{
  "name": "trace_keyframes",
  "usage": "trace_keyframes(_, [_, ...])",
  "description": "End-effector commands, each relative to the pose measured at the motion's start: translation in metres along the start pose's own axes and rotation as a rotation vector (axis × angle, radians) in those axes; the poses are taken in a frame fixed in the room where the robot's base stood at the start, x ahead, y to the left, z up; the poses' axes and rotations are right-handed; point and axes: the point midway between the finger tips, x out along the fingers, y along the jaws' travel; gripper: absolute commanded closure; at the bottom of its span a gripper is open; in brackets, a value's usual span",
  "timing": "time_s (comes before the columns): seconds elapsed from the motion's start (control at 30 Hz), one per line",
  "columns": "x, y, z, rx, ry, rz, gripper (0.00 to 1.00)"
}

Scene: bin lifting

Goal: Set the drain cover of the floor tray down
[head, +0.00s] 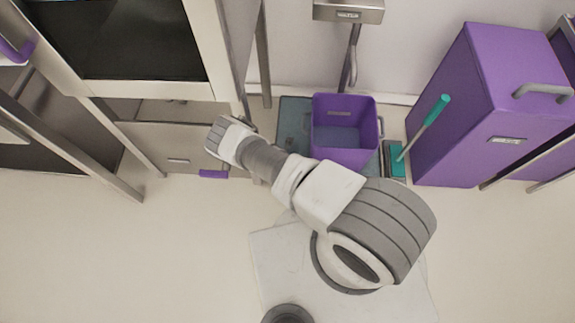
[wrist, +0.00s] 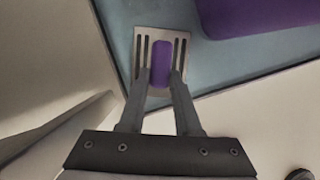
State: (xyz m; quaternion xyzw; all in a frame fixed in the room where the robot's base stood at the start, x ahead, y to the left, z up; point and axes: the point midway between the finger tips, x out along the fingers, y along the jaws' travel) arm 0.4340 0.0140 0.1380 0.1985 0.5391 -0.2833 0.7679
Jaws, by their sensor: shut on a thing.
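The drain cover (wrist: 184,47) is a small slotted metal plate with a purple grip (wrist: 161,62) in its middle. My gripper (wrist: 160,76) is shut on this purple grip in the wrist view. The cover shows over a corner of the blue-grey floor tray (wrist: 119,25); I cannot tell whether it touches the tray. In the head view the floor tray (head: 291,112) lies against the wall, under the purple bin. My arm hides the gripper and the drain cover there.
The open purple bin (head: 345,158) stands on the tray, right of the cover. A teal-handled brush (head: 436,110) and a large purple cabinet (head: 465,110) are further right. A metal cabinet (head: 180,145) stands left. Pale floor is clear in front.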

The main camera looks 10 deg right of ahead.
Motion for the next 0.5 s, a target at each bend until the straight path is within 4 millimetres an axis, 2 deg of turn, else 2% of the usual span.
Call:
trace_keyframes(0.03, [0.0079, -0.0001, -0.0025, 0.001, -0.001, 0.000, 1.00])
trace_keyframes(0.13, [0.0124, 0.0000, -0.0040, 0.001, -0.001, 0.000, 1.00])
trace_keyframes(0.5, [0.0129, 0.0002, -0.0040, 0.001, -0.001, 0.000, 1.00])
